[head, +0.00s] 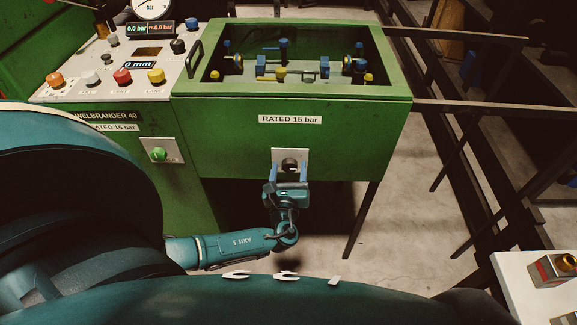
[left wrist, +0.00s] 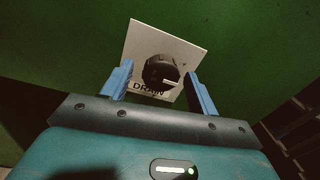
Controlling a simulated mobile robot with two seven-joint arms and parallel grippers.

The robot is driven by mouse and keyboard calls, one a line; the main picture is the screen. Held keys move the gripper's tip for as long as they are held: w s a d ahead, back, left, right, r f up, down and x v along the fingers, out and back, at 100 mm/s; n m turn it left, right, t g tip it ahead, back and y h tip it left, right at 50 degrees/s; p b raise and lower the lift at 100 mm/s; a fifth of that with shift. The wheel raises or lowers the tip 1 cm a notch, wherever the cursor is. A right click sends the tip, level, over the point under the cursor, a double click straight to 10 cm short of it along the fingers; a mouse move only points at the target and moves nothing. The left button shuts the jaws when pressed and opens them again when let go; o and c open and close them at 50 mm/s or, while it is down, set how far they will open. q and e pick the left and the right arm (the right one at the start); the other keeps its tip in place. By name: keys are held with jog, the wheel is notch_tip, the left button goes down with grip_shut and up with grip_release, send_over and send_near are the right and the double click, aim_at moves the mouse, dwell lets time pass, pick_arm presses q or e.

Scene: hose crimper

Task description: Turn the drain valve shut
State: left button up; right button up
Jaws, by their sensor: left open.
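The drain valve is a round black knob (left wrist: 161,72) with a pale pointer line, on a white plate (left wrist: 140,38) marked DRAIN on the green machine front. The pointer line lies roughly level in the left wrist view. In the head view the knob (head: 290,165) shows on its plate below the RATED 15 bar label. My left gripper (head: 289,174) is open in front of the plate. Its two blue fingers (left wrist: 159,85) stand to either side of the knob, with gaps between; I cannot tell how near the tips are in depth. My right gripper is not seen.
A green knob on a second plate (head: 160,151) sits to the left. Above is the control panel (head: 75,92) with several coloured buttons, beside an open-topped green tank (head: 395,94). Dark rails (head: 460,109) stand at the right. A white table (head: 522,305) is at lower right.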

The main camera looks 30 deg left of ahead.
pick_arm(q)
jog(key=shift+c, duration=0.5)
jog(key=c, duration=0.9)
